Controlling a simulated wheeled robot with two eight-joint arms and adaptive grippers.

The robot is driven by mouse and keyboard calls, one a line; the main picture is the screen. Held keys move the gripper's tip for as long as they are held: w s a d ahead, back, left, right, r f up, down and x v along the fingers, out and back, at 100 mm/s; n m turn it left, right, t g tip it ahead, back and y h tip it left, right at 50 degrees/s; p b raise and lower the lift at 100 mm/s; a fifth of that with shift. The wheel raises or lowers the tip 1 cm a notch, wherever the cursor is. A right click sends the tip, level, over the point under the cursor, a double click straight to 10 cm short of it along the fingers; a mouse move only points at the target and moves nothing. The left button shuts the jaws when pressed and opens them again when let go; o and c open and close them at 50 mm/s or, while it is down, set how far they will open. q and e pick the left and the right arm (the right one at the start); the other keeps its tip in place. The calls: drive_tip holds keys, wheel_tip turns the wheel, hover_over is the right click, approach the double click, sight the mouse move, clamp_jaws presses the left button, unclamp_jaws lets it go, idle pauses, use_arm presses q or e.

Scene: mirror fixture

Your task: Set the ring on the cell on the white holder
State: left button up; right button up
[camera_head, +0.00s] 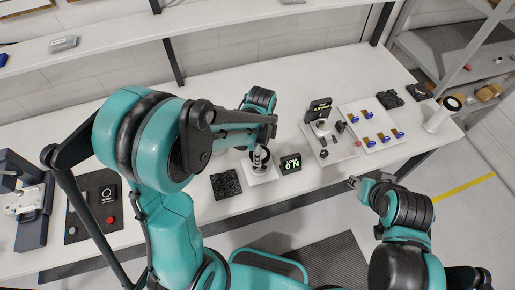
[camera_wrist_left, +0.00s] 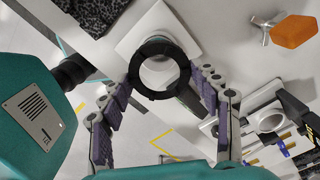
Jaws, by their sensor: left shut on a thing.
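My left gripper (camera_wrist_left: 162,90) is shut on a black ring (camera_wrist_left: 137,72) in the left wrist view, with one purple-padded finger on each side. The white square holder (camera_wrist_left: 128,46) lies behind the ring there, partly covered by it. In the head view my left gripper (camera_head: 262,157) is over the white holder (camera_head: 266,180), and the ring is hard to make out. The cell is largely hidden by the ring and gripper; I cannot tell whether the ring touches it. My right gripper (camera_head: 354,182) is in front of the table edge, too small to read its fingers.
A load display (camera_head: 291,164) reading 0 N stands right of the holder. A dark speckled mat (camera_head: 226,184) lies to its left. Farther right are a white plate with small parts (camera_head: 340,153), a tray of blue-and-gold pieces (camera_head: 360,116) and a white cylinder (camera_head: 437,120).

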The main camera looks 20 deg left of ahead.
use_arm(q)
drive_tip(key=shift+s, duration=0.15)
drive_tip(key=shift+d+b, duration=0.1)
drive_tip(key=shift+b, duration=0.2)
wheel_tip(320, 180, down, 5)
drive_tip(key=b, duration=0.4)
drive_tip(key=shift+f+b, duration=0.2)
drive_tip(key=shift+b, duration=0.2)
drive_tip(key=shift+r, duration=0.1)
idle(1.1)
drive_tip(key=shift+f+b, duration=0.8)
drive_tip(key=shift+b, duration=0.2)
drive_tip(key=o, duration=1.2)
